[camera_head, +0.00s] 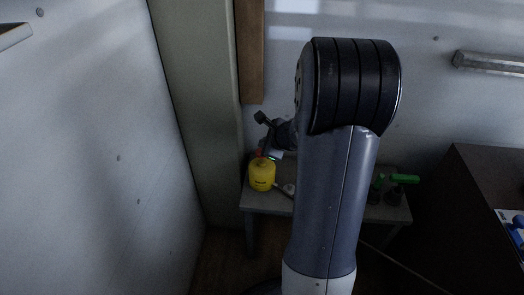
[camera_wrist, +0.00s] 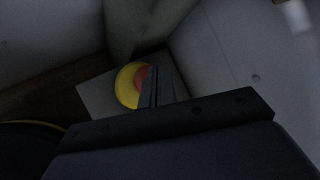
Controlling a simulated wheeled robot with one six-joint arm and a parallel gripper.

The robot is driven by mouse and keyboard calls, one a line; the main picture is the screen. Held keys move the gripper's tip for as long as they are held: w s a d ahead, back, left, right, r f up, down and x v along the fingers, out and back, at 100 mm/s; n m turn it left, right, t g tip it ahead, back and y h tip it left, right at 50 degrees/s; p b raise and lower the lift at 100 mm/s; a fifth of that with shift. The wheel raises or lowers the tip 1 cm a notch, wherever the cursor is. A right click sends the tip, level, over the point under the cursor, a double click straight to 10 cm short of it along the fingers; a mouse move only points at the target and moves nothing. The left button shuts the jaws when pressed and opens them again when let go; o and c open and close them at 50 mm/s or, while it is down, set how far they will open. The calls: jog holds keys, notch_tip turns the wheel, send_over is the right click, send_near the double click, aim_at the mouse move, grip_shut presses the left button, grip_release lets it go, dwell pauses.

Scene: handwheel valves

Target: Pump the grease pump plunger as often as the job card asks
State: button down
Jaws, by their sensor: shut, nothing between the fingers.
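The grease pump (camera_head: 262,175) is a yellow cylinder with small dark lettering, standing upright at the left end of a grey bench. A small bit of its red plunger top (camera_head: 260,153) shows above it. In the wrist view the pump is a yellow disc (camera_wrist: 124,87) with the red plunger (camera_wrist: 140,77) in its middle. My gripper (camera_wrist: 153,72) is shut and empty, its fingers pointing toward the red plunger and partly covering it. I cannot tell whether the fingertips touch it. No job card is readable in either view.
The grey bench (camera_head: 262,203) also carries a green-handled valve (camera_head: 403,178) at its right, partly behind my arm. A dark cabinet (camera_head: 470,190) stands at the right with a blue and white sheet (camera_head: 513,228) on it. A wall and post close in the left side.

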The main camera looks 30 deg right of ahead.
jog(key=shift+f+b, duration=0.3)
jog(key=shift+f, duration=0.05)
jog(key=shift+f+b, duration=1.35)
jog(key=shift+b, duration=0.05)
dwell(1.2)
jog(key=shift+r, duration=0.1)
jog(key=shift+r+p, duration=1.6)
jog(key=shift+r, duration=0.1)
jog(key=shift+r, duration=0.1)
notch_tip(320, 180, up, 5)
jog(key=p, duration=0.4)
